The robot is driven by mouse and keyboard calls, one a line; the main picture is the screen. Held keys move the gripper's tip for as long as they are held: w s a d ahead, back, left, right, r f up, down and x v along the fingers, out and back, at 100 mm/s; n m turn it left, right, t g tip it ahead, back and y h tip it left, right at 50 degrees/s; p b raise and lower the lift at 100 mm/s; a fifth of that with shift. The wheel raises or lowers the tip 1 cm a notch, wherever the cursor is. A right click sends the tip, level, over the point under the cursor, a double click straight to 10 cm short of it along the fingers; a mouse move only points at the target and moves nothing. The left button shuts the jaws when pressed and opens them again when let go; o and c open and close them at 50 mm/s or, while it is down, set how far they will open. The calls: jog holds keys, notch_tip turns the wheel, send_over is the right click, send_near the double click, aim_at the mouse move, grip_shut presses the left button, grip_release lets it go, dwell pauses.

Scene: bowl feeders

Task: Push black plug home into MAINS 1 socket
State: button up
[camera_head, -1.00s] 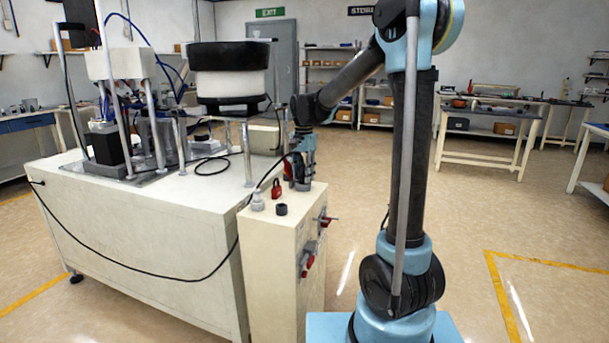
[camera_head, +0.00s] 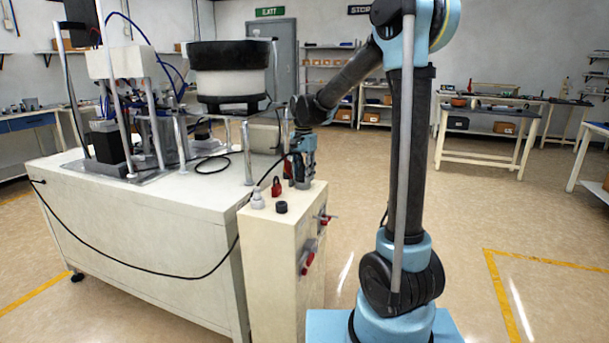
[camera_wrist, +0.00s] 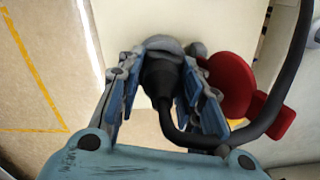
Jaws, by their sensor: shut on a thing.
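My gripper (camera_head: 300,178) is low over the far end of the pale cabinet's top. In the wrist view my gripper (camera_wrist: 172,95) has its blue-grey fingers shut on the black plug (camera_wrist: 163,80), one on each side. The plug's far end meets a rounded grey part (camera_wrist: 164,44), perhaps a socket; how deep it sits cannot be told. A black cable (camera_wrist: 200,138) leaves the plug's near end and bends up to the right. In the head view the plug is hidden by the gripper. No MAINS 1 label is readable.
A red padlock-like piece (camera_head: 276,187), a light grey fitting (camera_head: 257,197) and a dark knob (camera_head: 281,207) stand on the cabinet (camera_head: 268,260). Red handles (camera_head: 306,262) stick out of its side. A red disc (camera_wrist: 232,85) is close right of the fingers. The bowl feeder (camera_head: 228,75) stands behind.

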jog(key=shift+s+f, duration=0.4)
jog(key=shift+s, duration=0.1)
jog(key=shift+o, duration=0.5)
jog(key=shift+f, duration=0.1)
jog(key=shift+w, duration=0.1)
grip_shut()
jog(key=o, duration=1.3)
grip_release()
jog(key=shift+f, duration=0.1)
jog(key=shift+o, duration=1.3)
jog(key=shift+w+a+f, duration=0.1)
jog(key=shift+w+f, duration=0.05)
jog(key=shift+w, duration=0.05)
jog(key=shift+o, duration=0.4)
jog(key=shift+w, duration=0.15)
jog(key=shift+c, duration=0.2)
